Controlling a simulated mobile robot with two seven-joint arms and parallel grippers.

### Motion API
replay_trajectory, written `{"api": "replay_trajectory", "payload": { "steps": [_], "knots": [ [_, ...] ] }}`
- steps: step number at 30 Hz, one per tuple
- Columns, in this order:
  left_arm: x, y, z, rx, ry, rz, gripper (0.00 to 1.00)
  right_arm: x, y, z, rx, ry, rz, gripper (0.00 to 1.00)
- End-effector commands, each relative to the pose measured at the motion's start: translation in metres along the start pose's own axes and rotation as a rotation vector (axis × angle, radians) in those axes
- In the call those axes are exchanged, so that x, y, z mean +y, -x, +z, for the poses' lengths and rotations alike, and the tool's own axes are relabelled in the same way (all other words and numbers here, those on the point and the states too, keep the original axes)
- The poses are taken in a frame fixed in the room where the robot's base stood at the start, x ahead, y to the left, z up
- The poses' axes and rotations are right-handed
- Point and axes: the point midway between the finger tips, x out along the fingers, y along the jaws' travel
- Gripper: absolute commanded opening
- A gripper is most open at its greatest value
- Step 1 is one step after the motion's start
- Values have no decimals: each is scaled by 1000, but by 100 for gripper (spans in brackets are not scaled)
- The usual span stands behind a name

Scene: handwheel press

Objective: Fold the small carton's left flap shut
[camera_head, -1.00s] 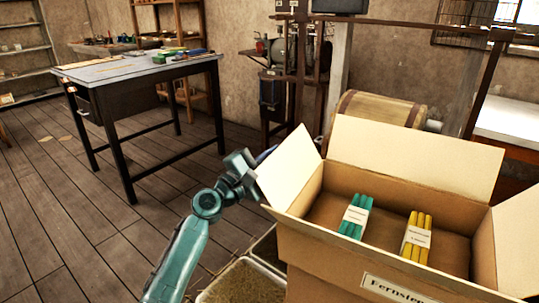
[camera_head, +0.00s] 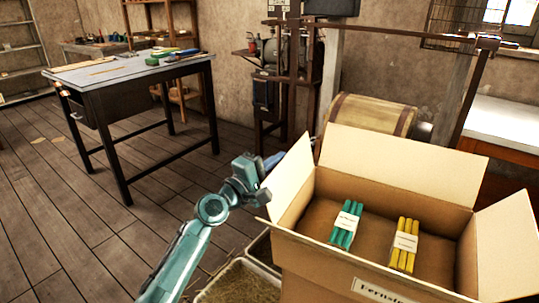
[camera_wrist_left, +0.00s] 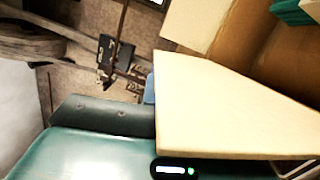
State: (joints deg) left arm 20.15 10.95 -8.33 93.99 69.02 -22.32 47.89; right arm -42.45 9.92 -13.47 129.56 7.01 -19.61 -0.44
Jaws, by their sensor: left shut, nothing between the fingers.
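The small carton (camera_head: 330,262) stands open at the right of the head view. Its left flap (camera_head: 291,175) stands up and leans slightly outward; it fills much of the left wrist view as a cream panel (camera_wrist_left: 225,112). My left gripper (camera_head: 274,160) is shut and empty at the outer side of this flap, its fingertips partly hidden behind it. I cannot tell for certain whether they touch. Inside the carton lie a green bundle (camera_head: 345,226) and a yellow bundle (camera_head: 404,247), each with a paper band. My right gripper is not in view.
The back flap (camera_head: 405,158) and right flap (camera_head: 507,245) stand open. Bins (camera_head: 240,283) sit low beside the carton's left side. A wooden barrel (camera_head: 368,117) is behind it. A dark table (camera_head: 125,72) stands at the far left, with open floor between.

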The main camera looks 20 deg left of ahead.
Motion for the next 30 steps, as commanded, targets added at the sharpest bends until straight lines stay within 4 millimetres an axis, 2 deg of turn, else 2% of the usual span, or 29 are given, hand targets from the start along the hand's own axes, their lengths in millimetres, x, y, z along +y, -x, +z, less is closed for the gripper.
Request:
{"api": "replay_trajectory", "payload": {
  "steps": [1,6,15,30],
  "knots": [
    [7,-2,6,-1,-39,-12,0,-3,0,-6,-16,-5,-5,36],
    [8,-6,21,-1,-172,-45,0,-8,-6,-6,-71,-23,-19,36],
    [4,-10,39,-1,-342,-87,0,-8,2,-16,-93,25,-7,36],
    [-1,-12,47,0,-418,-105,0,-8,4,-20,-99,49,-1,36]
  ]
}}
